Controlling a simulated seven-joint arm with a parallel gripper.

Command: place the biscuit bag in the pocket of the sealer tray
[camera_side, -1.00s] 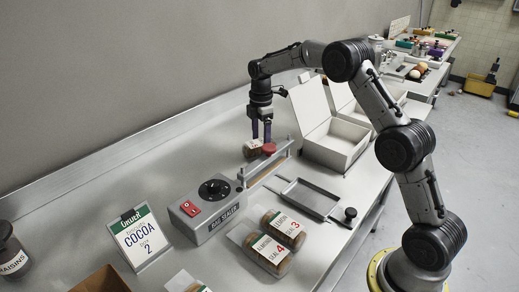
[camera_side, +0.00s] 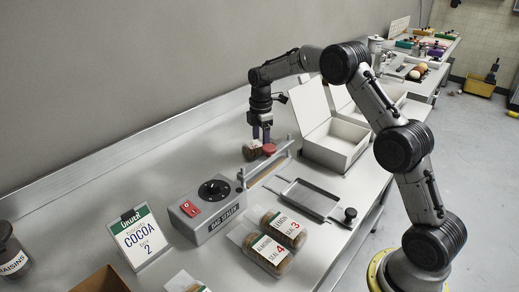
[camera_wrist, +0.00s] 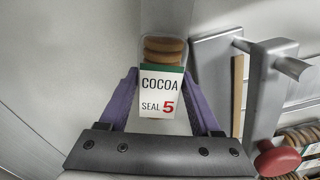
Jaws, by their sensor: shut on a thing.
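My gripper (camera_side: 262,137) is shut on a biscuit bag (camera_side: 250,152), its purple fingers on either side. In the wrist view the bag (camera_wrist: 163,87) shows round brown biscuits in its clear far end and a white label reading "COCOA SEAL 5". In the side view the bag is held behind the sealing bar, near the red knob (camera_side: 269,149). The sealer tray (camera_side: 328,213) is a shallow grey metal tray with a black knob at its right end. It lies in front of and to the right of the bag; its pocket looks empty.
The sealer box (camera_side: 207,208) with a dial and red switch stands left of the sealing bar (camera_side: 280,158). Almond and lemon bags (camera_side: 268,252) lie in front. An open white carton (camera_side: 338,147) stands behind the tray; a cocoa sign (camera_side: 140,238) stands left.

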